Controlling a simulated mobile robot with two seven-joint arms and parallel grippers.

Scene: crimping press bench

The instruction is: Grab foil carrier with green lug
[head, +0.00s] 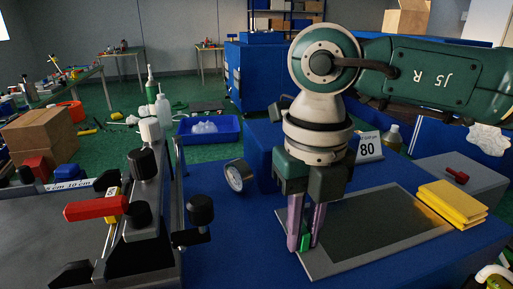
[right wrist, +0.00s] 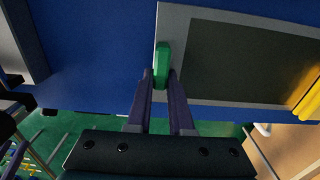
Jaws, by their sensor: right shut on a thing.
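The foil carrier is a flat grey frame (head: 385,250) around a dark panel, lying on the blue bench top. The frame also shows in the right wrist view (right wrist: 178,22). Its green lug (right wrist: 162,62) stands at the carrier's left edge and shows partly between the fingers in the head view (head: 305,243). My right gripper (head: 306,240) points down from above, with its purple fingers shut on the lug. The fingers hide part of the lug. My left gripper is not in view.
A press with a red handle (head: 96,208) and black knobs stands at left. Yellow pads (head: 452,203) lie at the carrier's right end. A sign reading 80 (head: 367,147) stands behind. Blue bench top is clear left of the carrier.

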